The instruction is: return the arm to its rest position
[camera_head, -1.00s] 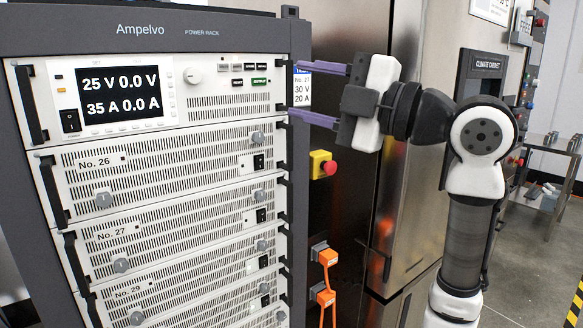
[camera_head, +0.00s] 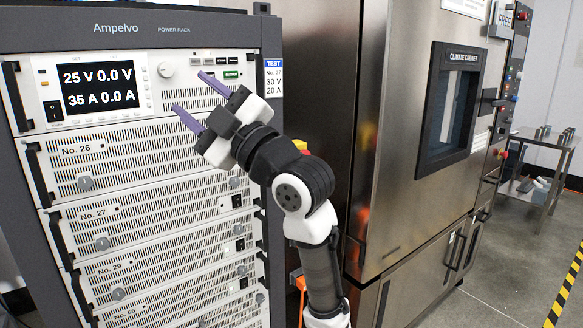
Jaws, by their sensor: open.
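My gripper (camera_head: 194,100) is open, with two purple fingers spread apart and nothing between them. It points up and left in front of the upper right part of the power rack (camera_head: 150,28). My arm (camera_head: 305,205) rises from the bottom middle, bent at a white and black joint, in front of the edge between the rack and the steel cabinet. I cannot tell the exact gap between the fingertips and the rack's front panel.
The rack's display (camera_head: 100,87) reads 25 V 0.0 V and 35 A 0.0 A. A test label (camera_head: 274,78) hangs at the rack's right edge. The climate cabinet (camera_head: 400,180) stands right of my arm. A steel table (camera_head: 545,140) is far right, with clear floor (camera_head: 510,260) before it.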

